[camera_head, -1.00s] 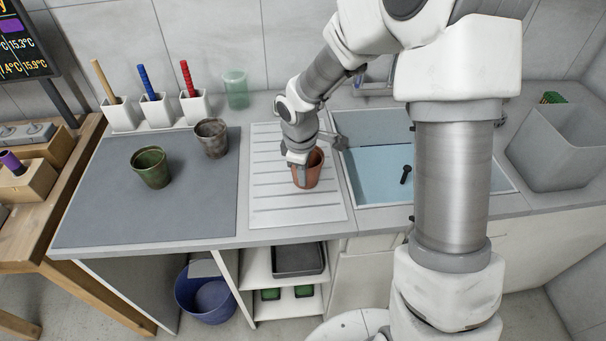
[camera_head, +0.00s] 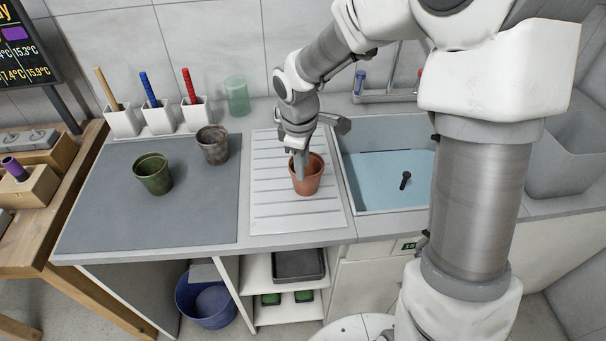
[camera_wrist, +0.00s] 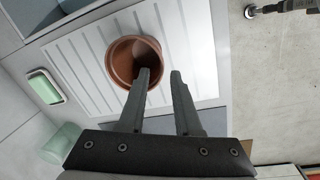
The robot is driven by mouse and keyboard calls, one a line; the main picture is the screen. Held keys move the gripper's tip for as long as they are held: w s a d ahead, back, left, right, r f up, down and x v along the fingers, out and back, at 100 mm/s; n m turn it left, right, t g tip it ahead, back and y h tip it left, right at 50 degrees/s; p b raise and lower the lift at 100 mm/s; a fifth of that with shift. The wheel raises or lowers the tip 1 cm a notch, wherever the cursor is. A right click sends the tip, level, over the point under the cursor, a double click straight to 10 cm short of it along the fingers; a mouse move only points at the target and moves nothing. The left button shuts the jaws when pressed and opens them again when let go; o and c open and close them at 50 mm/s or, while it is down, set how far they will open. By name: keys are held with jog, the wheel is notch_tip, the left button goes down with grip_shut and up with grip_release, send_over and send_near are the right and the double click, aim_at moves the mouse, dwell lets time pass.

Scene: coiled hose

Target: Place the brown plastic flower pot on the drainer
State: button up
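The brown flower pot (camera_head: 309,184) stands upright on the white ribbed drainer (camera_head: 275,215), left of the sink. It also shows from above in the wrist view (camera_wrist: 120,62), with its round mouth facing me. My gripper (camera_head: 303,170) is over the pot, pointing down. In the wrist view its two fingers (camera_wrist: 160,76) are apart with nothing visibly clamped between them. One fingertip overlaps the pot's mouth and the other lies just outside the rim; the exact height above the rim is hard to tell.
A green pot (camera_head: 153,175) and a mottled grey-brown pot (camera_head: 213,146) stand on the dark grey mat (camera_head: 110,215). Several white holders with handled tools and a green glass (camera_head: 237,96) line the wall. The blue-bottomed sink (camera_head: 385,185) is right of the drainer.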

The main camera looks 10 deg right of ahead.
jog(key=s+d+r+m+t, duration=0.1)
jog(key=s+d+r+m, duration=0.25)
jog(key=r, duration=0.35)
jog(key=s+d+r+m+t, duration=0.1)
jog(key=s+d+r+m, duration=0.15)
jog(key=s+r, duration=0.35)
jog(key=s+d+r+m+t, duration=0.2)
jog(key=s+r+m, duration=0.3)
jog(key=s, duration=0.6)
jog(key=m, duration=0.2)
jog(key=shift+d+m+y, duration=0.3)
jog(key=shift+d, duration=0.05)
